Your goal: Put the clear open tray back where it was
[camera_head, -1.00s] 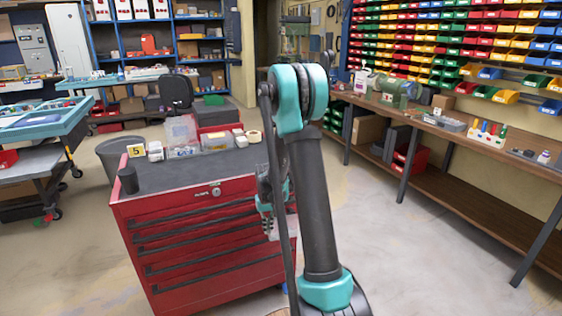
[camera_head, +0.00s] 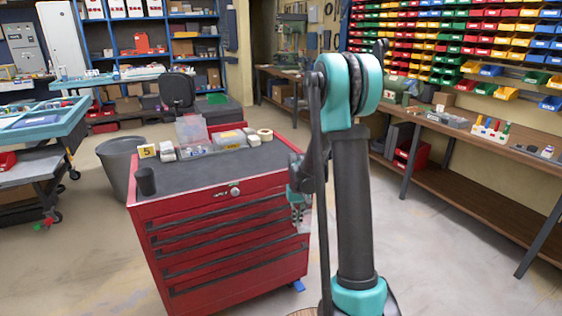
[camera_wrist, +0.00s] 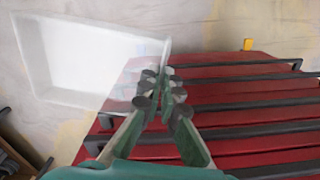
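The clear open tray (camera_wrist: 85,58) shows in the wrist view as a pale, see-through, shallow box at the upper left, tilted in the picture. My gripper (camera_wrist: 158,84) is shut on its right-hand wall; the fingertips meet at that edge. The tray hangs in front of the red drawer cabinet (camera_wrist: 240,100), apart from it as far as I can tell. In the head view my gripper (camera_head: 298,208) is beside the cabinet's right front, partly behind my arm. The tray is hard to make out there.
The cabinet's dark top (camera_head: 205,172) carries a black cup (camera_head: 145,181), a yellow "5" marker (camera_head: 147,151), a clear bin (camera_head: 191,131), small boxes and a tape roll (camera_head: 265,134). Its front middle is bare. A grey waste bin (camera_head: 120,165) stands left; a long workbench (camera_head: 470,190) runs along the right.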

